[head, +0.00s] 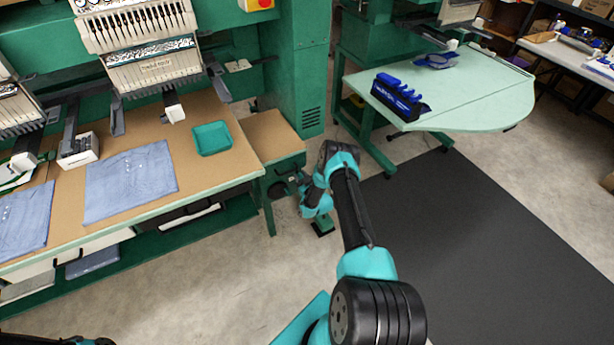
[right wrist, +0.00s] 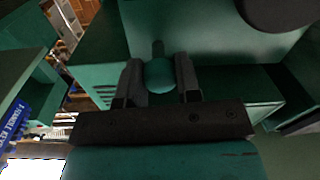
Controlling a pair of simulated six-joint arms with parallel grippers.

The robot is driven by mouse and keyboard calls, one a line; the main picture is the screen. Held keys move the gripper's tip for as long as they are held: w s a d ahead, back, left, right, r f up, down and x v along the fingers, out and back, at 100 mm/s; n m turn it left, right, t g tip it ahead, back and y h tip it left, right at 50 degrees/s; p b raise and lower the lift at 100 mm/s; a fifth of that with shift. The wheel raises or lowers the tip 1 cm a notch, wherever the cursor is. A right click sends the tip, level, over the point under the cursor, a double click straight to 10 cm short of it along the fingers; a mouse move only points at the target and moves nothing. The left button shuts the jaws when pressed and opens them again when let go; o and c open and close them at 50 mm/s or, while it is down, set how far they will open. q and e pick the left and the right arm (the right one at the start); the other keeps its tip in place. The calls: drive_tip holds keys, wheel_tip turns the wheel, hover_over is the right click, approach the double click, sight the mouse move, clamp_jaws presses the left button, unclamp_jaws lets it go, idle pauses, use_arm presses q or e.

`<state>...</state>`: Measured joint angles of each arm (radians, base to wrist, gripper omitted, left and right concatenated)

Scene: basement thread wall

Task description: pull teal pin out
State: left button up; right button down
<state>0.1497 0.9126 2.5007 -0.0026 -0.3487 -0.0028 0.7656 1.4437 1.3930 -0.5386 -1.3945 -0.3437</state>
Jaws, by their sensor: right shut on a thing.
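The teal pin (right wrist: 159,75) shows its rounded knob in the right wrist view, with a thin dark shaft behind it running to a green surface. My right gripper (right wrist: 158,80) has one finger on each side of the knob and is shut on it. In the head view my right gripper (head: 284,189) is low beside the green machine's lower body, under the small brown tabletop. The pin cannot be made out there. My left gripper is not in view.
A brown worktable (head: 222,168) with folded blue cloth (head: 130,182) and a teal tray (head: 212,138) stands at left. A pale green table (head: 470,100) holding a blue rack (head: 398,97) stands at right. A dark mat (head: 480,235) covers clear floor.

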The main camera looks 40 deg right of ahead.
drive_tip(key=shift+s+f, duration=0.1)
drive_tip(key=shift+f, duration=0.05)
drive_tip(key=c, duration=0.8)
unclamp_jaws()
drive_tip(key=v, duration=1.7)
drive_tip(key=shift+s+a, duration=0.1)
drive_tip(key=shift+s, duration=0.05)
